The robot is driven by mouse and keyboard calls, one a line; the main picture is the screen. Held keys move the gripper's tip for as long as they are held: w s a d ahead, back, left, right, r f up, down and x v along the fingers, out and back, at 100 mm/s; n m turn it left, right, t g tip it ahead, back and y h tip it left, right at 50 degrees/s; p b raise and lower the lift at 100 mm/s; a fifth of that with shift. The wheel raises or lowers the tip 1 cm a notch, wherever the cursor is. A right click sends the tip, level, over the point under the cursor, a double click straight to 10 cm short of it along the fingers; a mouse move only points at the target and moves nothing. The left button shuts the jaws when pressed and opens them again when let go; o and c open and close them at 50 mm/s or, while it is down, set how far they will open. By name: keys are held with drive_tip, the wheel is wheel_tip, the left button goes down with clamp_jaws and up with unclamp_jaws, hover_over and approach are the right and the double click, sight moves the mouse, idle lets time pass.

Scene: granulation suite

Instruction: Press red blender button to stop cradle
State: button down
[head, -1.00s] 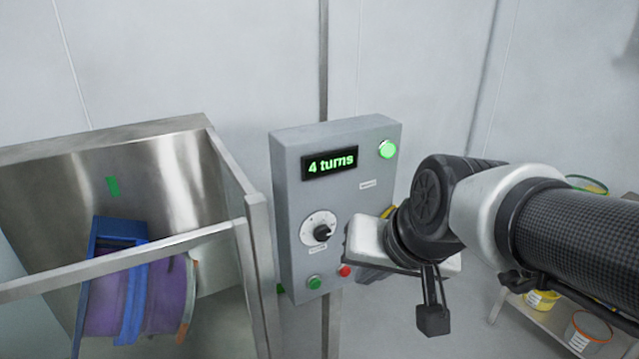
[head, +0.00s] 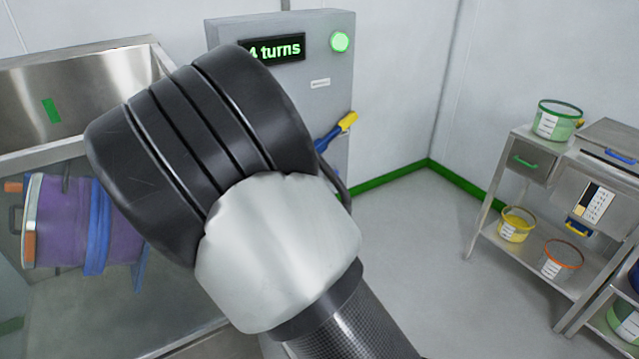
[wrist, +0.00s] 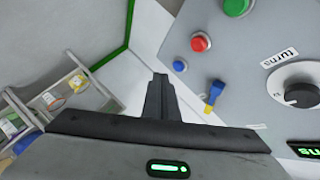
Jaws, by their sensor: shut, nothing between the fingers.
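The red button (wrist: 200,42) shows in the wrist view on the grey control panel (wrist: 260,60), beside a green button (wrist: 236,6). My gripper (wrist: 160,78) is shut and empty, its tips to the left of and below the red button in that picture, apart from it. In the head view the panel (head: 335,75) shows a display (head: 275,49) reading "4 turns" and a lit green lamp (head: 340,42). My arm hides the panel's lower part, its buttons and my gripper there. The cradle's purple drum (head: 75,225) with blue straps is at the left.
A dial (wrist: 298,95) is on the panel. A steel shelf (head: 495,200) with tubs stands at the right. The floor between is clear.

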drive_tip(key=shift+d+t, duration=0.2)
drive_tip(key=shift+t, duration=0.3)
drive_tip(key=shift+w+a, duration=0.1)
drive_tip(key=w+a, duration=0.4)
drive_tip(key=w, duration=0.3)
drive_tip(key=shift+a, duration=0.35)
drive_tip(key=shift+w, duration=0.15)
idle(1.7)
drive_tip(key=shift+w+a, duration=0.25)
drive_tip(key=shift+w, duration=0.05)
drive_tip(key=shift+w+a, duration=0.3)
drive_tip(key=shift+w, duration=0.1)
idle(0.8)
drive_tip(key=shift+s+b, duration=0.1)
drive_tip(key=shift+b, duration=0.2)
drive_tip(key=shift+s+d, duration=0.5)
drive_tip(key=shift+s, duration=0.2)
